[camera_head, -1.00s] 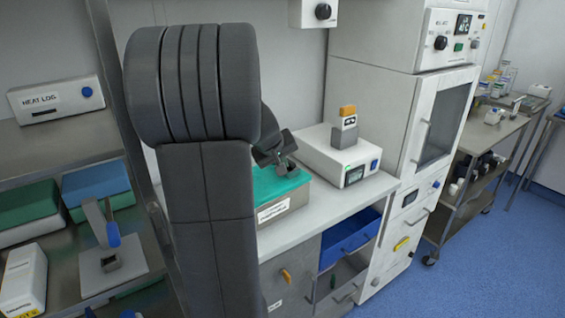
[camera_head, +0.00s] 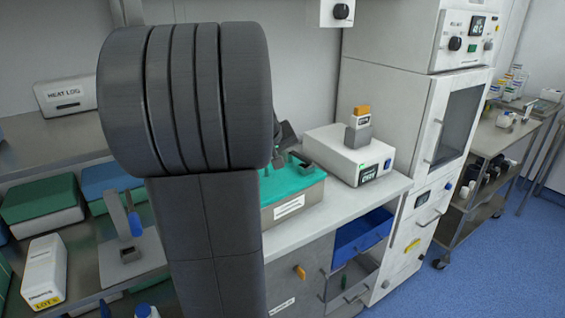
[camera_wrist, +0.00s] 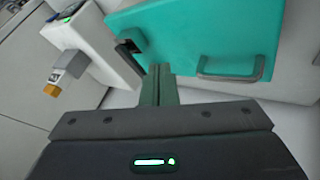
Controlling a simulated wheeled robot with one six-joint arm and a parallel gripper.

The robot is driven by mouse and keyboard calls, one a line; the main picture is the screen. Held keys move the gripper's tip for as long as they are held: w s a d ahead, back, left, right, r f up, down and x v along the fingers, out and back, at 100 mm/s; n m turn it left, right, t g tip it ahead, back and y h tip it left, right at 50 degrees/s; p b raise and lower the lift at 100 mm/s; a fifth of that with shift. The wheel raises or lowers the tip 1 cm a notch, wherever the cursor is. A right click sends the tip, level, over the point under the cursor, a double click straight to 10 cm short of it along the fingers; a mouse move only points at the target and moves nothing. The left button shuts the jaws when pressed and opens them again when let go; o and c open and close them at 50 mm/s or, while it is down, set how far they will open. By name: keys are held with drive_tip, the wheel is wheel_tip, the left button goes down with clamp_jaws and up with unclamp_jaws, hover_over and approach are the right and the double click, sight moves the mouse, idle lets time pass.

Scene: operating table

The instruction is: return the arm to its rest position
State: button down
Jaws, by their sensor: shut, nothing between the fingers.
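My gripper (camera_wrist: 160,84) is shut and empty in the wrist view, its narrow fingers pointing towards the teal-lidded box (camera_wrist: 205,25). In the head view my thick dark arm fills the left middle and hides most of the gripper. Only a small dark part of the arm's end shows beside the arm, by the same box (camera_head: 306,184). The gap between fingers and box cannot be judged exactly.
A white device (camera_head: 338,160) with an orange-topped block (camera_head: 359,122) stands on the counter right of the box. A tall white cabinet (camera_head: 395,95) stands farther right. Shelves with boxes and the HEAT LOG unit (camera_head: 66,94) are left. Blue floor is free at lower right.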

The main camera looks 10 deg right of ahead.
drive_tip(key=v, duration=0.6)
drive_tip(key=shift+s+d, duration=0.2)
